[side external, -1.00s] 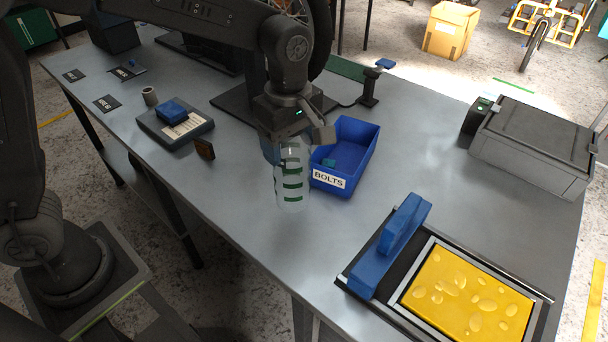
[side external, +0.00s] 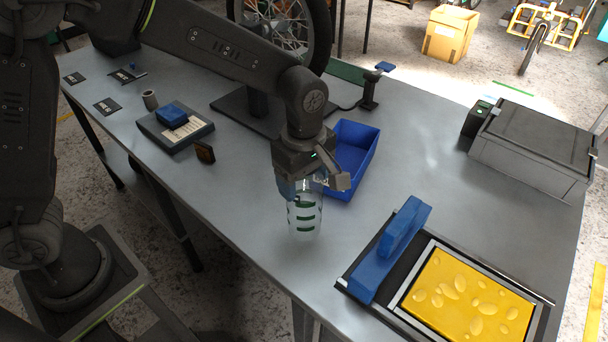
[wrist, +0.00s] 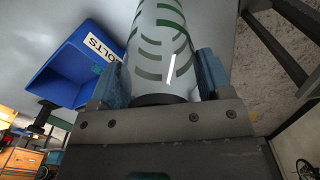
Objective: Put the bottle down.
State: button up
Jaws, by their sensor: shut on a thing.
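The bottle (side external: 305,216) is clear with green bands and hangs upright below my gripper (side external: 308,184) in the side view. My gripper is shut on its upper part. In the wrist view the bottle (wrist: 162,45) sits between the two blue fingers of my gripper (wrist: 160,85), with a dark cap near the palm. The bottle's lower end is close to the grey table (side external: 240,215); I cannot tell whether it touches.
A blue bin (side external: 357,150) labelled BOLTS in the wrist view (wrist: 75,62) stands just behind the bottle. The bench's front edge is near; bare tabletop lies left of the bottle.

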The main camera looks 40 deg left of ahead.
jog(key=o, duration=1.1)
jog(key=shift+o, duration=0.2)
notch_tip(320, 180, up, 12)
jog(key=shift+r, duration=0.15)
jog(key=shift+s+a+r, duration=0.15)
jog(key=shift+a+r, duration=0.05)
jog(key=shift+a, duration=0.1)
jog(key=s+a+m+t, duration=0.5)
jog(key=s+a+m, duration=0.9)
jog(key=s+m, duration=0.2)
jog(key=shift+s+a+t, duration=0.25)
jog(key=shift+s+t, duration=0.05)
jog(key=shift+s, duration=0.15)
jog(key=shift+r, duration=0.1)
